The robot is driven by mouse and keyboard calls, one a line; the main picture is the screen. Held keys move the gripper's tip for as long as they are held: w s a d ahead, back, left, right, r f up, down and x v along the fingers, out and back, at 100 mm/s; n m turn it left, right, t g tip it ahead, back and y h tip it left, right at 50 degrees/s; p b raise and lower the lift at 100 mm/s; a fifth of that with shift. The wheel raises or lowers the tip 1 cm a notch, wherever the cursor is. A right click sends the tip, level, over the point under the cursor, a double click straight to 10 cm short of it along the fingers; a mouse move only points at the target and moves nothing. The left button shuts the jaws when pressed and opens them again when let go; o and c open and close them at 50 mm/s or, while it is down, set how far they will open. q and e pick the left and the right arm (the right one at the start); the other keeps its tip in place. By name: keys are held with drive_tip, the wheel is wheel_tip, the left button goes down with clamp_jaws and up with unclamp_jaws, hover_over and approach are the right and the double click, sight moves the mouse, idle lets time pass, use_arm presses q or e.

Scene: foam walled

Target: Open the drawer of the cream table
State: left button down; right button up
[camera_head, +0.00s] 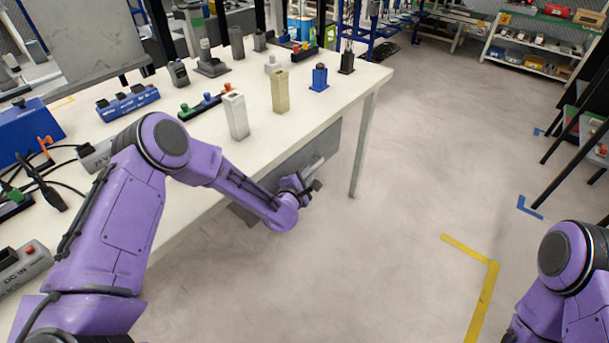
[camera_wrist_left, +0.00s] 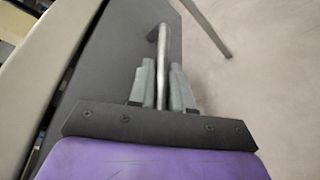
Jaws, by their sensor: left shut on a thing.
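The cream table (camera_head: 215,150) runs diagonally across the left half of the head view. Its grey drawer (camera_head: 322,143) sits below the tabletop edge and shows as a dark grey panel in the left wrist view (camera_wrist_left: 118,60). A metal bar handle (camera_wrist_left: 164,48) stands on that panel. My left gripper (camera_head: 308,184) is at the drawer front, below the table edge. In the left wrist view its fingers (camera_wrist_left: 163,88) are shut on the handle, one on each side. I cannot tell whether the drawer stands slightly out. My right gripper is out of view; only its arm shows.
A cream block (camera_head: 279,92), a white block (camera_head: 236,116) and a blue part (camera_head: 319,78) stand on the tabletop. A table leg (camera_head: 363,145) is right of the drawer. The floor (camera_head: 400,200) in front is clear. A dark rack (camera_head: 585,125) stands at the right.

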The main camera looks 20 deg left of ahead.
use_arm(q)
drive_tip(key=s+d+b, duration=0.2)
drive_tip(key=s+d, duration=0.2)
drive_tip(key=d, duration=0.7)
drive_tip(key=s+d+b, duration=0.2)
drive_tip(key=s+d, duration=0.2)
drive_tip(key=d, duration=0.8)
drive_tip(key=shift+s, duration=0.25)
drive_tip(key=shift+d, duration=0.1)
drive_tip(key=c, duration=1.4)
unclamp_jaws()
drive_tip(key=v, duration=1)
drive_tip(key=shift+s, duration=0.25)
